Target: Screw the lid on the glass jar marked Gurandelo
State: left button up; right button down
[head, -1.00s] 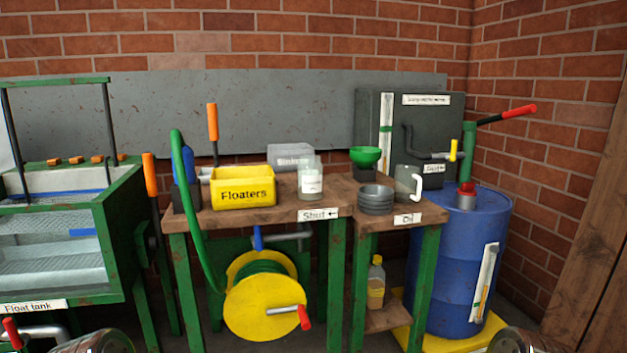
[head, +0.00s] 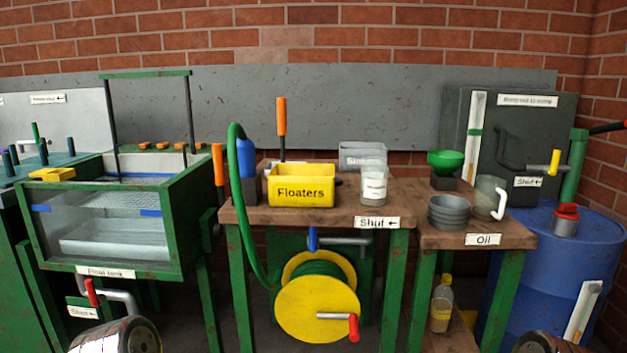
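A glass jar (head: 374,183) with a white label stands upright on the wooden table, right of the yellow Floaters bin. The writing on its label is too small to read, so I cannot tell whether it says Gurandelo. I cannot make out a separate lid anywhere in the head view. Rounded metal parts, probably of my own arms, show at the bottom left and bottom right edges. Neither gripper's fingers are in view.
The yellow Floaters bin (head: 302,190) and grey bin (head: 361,156) stand near the jar. A glass mug (head: 487,199), grey bowls (head: 448,212) and green funnel (head: 446,162) are to the right. The float tank (head: 105,222) is left, the blue drum (head: 572,250) right.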

aim_at(374, 180)
jog(key=j+z, duration=0.7)
jog(key=j, duration=0.15)
jog(key=j+z, duration=0.35)
